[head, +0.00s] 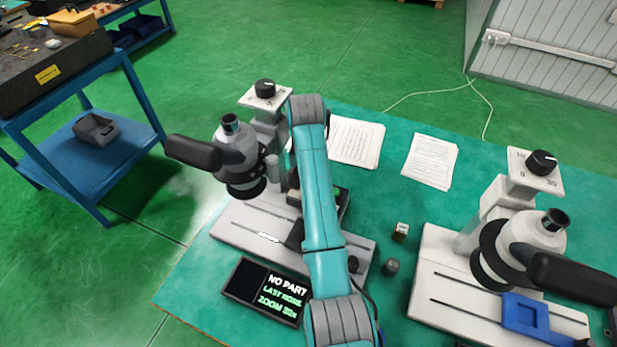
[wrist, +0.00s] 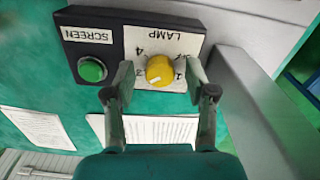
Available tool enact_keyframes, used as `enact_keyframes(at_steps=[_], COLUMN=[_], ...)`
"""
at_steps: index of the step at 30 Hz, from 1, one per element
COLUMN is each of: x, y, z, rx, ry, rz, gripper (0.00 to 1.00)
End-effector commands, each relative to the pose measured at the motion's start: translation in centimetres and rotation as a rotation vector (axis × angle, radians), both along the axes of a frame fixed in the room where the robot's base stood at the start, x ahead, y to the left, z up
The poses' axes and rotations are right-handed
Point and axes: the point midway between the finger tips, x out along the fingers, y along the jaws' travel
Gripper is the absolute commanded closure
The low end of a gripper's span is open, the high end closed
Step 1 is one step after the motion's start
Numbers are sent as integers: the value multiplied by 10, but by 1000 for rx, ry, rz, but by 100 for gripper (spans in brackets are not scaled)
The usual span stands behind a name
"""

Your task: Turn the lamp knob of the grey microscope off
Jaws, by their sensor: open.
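The yellow lamp knob (wrist: 160,71) sits on a white plate marked LAMP, upside down in the wrist view, with numbers around it. A pale mark shows on the knob's lower left; I cannot tell the exact setting. My gripper (wrist: 161,79) is open, one finger on each side of the knob; contact is unclear. The plate is on a dark control box (wrist: 72,35), which also holds a green button (wrist: 92,69) labelled SCREEN. In the head view, the grey microscope (head: 237,158) stands left of my arm, which hides my gripper and most of the box.
A second, whiter microscope (head: 535,235) with a blue part on its base stands at right. A display (head: 266,291) showing NO PART lies in front of the grey one. Papers (head: 355,141), a small block (head: 400,231) and a dark cylinder (head: 391,267) lie on the green table.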

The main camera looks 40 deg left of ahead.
Motion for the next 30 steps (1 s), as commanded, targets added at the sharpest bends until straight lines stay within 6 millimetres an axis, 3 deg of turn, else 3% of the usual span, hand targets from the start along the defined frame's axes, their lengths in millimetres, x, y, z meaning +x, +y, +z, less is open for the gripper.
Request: enact_keyframes(at_steps=[6, 13, 23, 30], x=[0, 0, 0, 0], y=[0, 0, 0, 0], z=[0, 0, -1, -1], rx=[0, 0, 0, -1], ry=[0, 0, 0, 1], rz=[0, 0, 29, 154], gripper=[44, 100, 100, 100])
